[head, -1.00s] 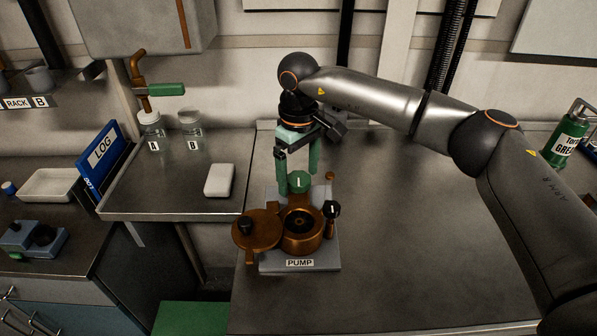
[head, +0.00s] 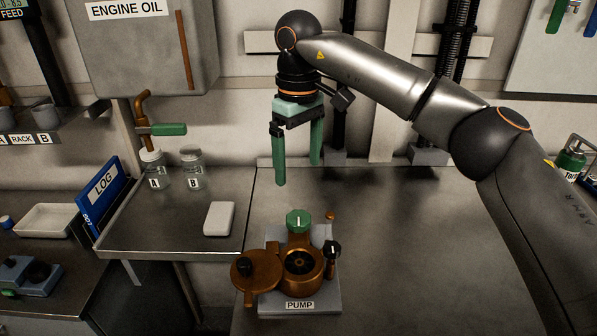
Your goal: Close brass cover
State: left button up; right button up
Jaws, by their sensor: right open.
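The brass cover (head: 260,270) is a round lid with a black knob (head: 244,266). It is swung out to the left of the open brass pump housing (head: 301,266), whose dark interior shows. The pump sits on a grey base (head: 313,298) labelled PUMP. A green cap with a white line (head: 298,221) stands at the back of the pump. My right gripper (head: 298,174) has green fingers pointing down, spread apart and empty, above and behind the pump. My left gripper is not in view.
A black-knobbed lever (head: 332,248) stands at the pump's right. A white block (head: 219,218), jars A (head: 155,171) and B (head: 191,170) and a blue LOG binder (head: 107,194) are to the left. The bench (head: 420,250) right of the pump is clear.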

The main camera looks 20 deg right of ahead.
aim_at(255, 271)
jog(key=k, duration=1)
